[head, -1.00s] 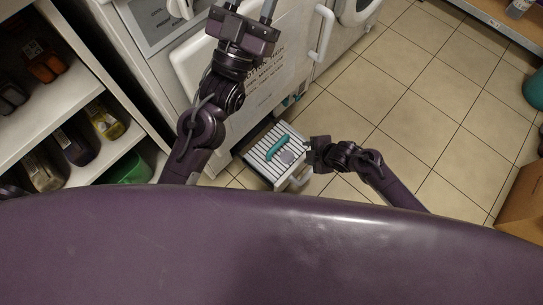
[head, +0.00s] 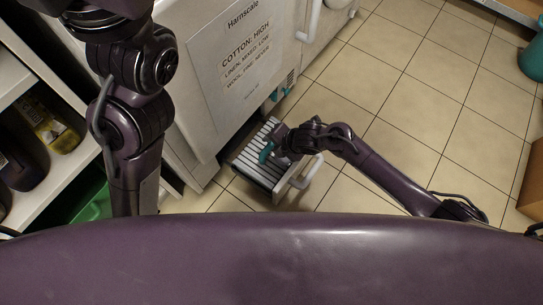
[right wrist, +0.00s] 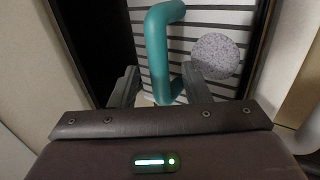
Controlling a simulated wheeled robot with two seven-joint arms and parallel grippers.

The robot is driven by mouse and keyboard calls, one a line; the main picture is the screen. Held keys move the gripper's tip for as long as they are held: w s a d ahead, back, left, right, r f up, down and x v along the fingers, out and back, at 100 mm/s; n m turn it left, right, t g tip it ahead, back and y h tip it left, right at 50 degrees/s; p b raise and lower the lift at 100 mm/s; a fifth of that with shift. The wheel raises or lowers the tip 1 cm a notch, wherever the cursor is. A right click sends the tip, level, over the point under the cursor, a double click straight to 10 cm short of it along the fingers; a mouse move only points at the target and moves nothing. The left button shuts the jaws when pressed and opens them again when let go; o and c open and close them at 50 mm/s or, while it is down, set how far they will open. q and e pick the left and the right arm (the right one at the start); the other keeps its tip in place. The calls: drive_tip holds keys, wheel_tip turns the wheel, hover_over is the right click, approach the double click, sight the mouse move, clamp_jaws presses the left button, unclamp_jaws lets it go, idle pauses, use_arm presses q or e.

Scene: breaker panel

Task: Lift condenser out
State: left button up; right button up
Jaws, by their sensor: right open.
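The condenser (head: 247,166) is a pale block with dark stripes, low in the bottom of the white machine. It also shows in the right wrist view (right wrist: 221,19). Its teal handle (head: 265,152) is bent like a bracket and fills the middle of the right wrist view (right wrist: 157,45). A grey speckled round patch (right wrist: 214,56) lies on the striped face beside the handle. My right gripper (right wrist: 163,88) is open, its fingers on either side of the handle's near end; I cannot tell whether they touch it. My left gripper is out of view; only its arm shows.
The white machine (head: 215,75) carries a printed notice. A pale curved handle (head: 308,172) stands right of the condenser. A shelf with bottles (head: 50,125) and a green bin (head: 95,207) are at left. The tiled floor (head: 400,110) at right is clear.

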drive_tip(key=shift+b+x, duration=0.55)
drive_tip(key=shift+x, duration=0.75)
clamp_jaws()
drive_tip(key=shift+r, duration=0.15)
